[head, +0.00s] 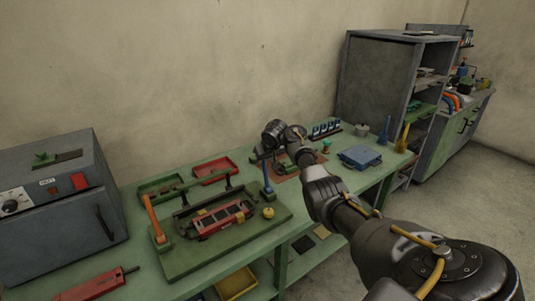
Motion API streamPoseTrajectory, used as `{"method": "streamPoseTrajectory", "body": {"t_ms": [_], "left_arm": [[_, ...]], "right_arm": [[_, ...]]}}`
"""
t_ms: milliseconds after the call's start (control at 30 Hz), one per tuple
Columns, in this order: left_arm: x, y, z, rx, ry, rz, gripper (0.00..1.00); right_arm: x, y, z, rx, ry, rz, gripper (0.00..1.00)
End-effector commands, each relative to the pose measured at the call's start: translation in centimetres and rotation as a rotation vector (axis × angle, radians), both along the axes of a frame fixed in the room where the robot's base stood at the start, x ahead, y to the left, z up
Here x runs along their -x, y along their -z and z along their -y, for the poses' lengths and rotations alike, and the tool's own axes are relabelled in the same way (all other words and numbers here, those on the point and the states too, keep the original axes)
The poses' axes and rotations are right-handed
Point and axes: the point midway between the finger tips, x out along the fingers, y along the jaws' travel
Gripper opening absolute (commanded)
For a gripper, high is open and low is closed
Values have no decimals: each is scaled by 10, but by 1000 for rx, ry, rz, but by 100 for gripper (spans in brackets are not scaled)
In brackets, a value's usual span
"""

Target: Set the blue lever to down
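The blue lever (267,178) stands close to upright at the right rear of a green board (215,250) on the workbench. My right arm reaches in from the lower right, and its wrist bends over the bench behind and to the right of the lever. My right gripper (262,156) is small and dark near the lever's top end. I cannot tell whether it touches the lever or whether its fingers are open. My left gripper is out of view.
A blue case (359,156) lies right of my arm.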

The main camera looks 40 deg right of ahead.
Motion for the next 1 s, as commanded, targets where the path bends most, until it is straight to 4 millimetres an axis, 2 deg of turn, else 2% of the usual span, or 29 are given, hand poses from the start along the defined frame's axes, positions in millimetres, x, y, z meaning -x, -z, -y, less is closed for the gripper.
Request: {"method": "streamPoseTrajectory", "body": {"t_ms": [133, 300, 1000], "left_arm": [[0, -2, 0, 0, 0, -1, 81], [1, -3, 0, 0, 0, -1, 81], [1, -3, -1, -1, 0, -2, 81]], "right_arm": [[10, -22, -6, -1, 0, 5, 40], [18, -36, -9, 0, -1, 2, 40], [21, -37, -10, 3, -2, -1, 40]]}}
